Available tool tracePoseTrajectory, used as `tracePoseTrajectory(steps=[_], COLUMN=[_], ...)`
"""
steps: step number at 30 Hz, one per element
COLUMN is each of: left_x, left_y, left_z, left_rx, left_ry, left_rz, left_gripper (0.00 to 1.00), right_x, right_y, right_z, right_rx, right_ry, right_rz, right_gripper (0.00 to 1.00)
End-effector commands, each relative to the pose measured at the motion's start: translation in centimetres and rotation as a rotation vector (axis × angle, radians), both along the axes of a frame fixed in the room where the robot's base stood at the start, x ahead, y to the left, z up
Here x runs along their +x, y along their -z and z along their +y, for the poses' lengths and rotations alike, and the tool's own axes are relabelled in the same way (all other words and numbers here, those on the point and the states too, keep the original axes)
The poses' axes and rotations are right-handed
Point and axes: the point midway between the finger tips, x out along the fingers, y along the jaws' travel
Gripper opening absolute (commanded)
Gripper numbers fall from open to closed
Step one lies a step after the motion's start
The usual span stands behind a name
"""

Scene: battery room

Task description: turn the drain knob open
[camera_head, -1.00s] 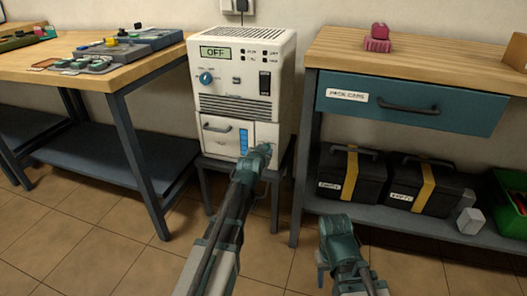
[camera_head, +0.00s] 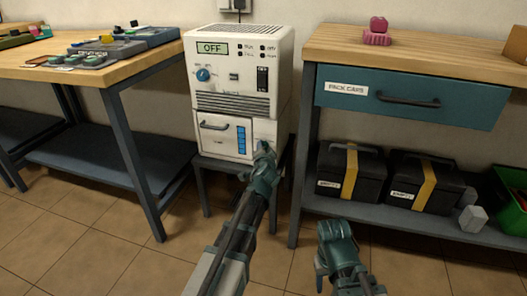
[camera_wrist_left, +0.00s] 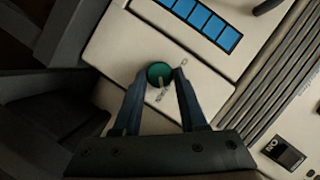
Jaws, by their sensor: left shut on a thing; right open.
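The drain knob (camera_wrist_left: 160,74) is a small round green knob with a pale pointer mark, on the lower front panel of the white machine (camera_head: 241,100). In the left wrist view my left gripper (camera_wrist_left: 161,76) has its two fingers on either side of the knob, shut on it. In the head view my left gripper (camera_head: 265,152) reaches the machine's lower right front and hides the knob. The machine's display (camera_head: 212,48) reads OFF. My right gripper (camera_head: 321,274) is open and empty, low in front of the right bench.
The machine stands on a low dark stand (camera_head: 215,180) between the left workbench (camera_head: 150,75) and the right bench (camera_head: 400,45). Two black cases (camera_head: 345,175) with yellow straps sit on the right bench's lower shelf. The tiled floor in front is clear.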

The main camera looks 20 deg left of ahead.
Motion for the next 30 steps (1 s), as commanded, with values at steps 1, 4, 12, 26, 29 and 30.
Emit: tracePoseTrajectory(steps=[1, 4, 12, 26, 29, 30], left_x=[-0.13, -0.13, -0.14, -0.06, -0.07, -0.15], left_y=[0.15, 0.12, 0.08, 0.02, 0.01, -0.02], left_z=[0.01, 0.01, 0.02, 0.00, 0.00, -0.03], left_rx=[0.006, 0.016, 0.021, 0.020, 0.020, 0.020], left_ry=[-0.003, -0.002, -0.002, 0.000, 0.000, 0.000], left_rz=[0.003, 0.003, 0.003, 0.001, 0.001, 0.001], left_gripper=[0.00, 0.00, 0.00, 0.71, 0.71, 0.71], right_x=[0.00, 0.00, 0.00, 0.00, 0.00, 0.00], right_y=[0.13, 0.16, 0.15, 0.13, 0.12, 0.09], right_z=[0.00, 0.00, 0.00, 0.00, 0.00, 0.00], right_rx=[0.000, 0.000, 0.000, 0.000, 0.000, 0.000], right_ry=[0.000, 0.000, 0.000, 0.000, 0.000, 0.000], right_rz=[0.000, 0.000, 0.000, 0.000, 0.000, 0.000], right_gripper=[0.50, 0.50, 0.50, 0.50, 0.50, 0.50])
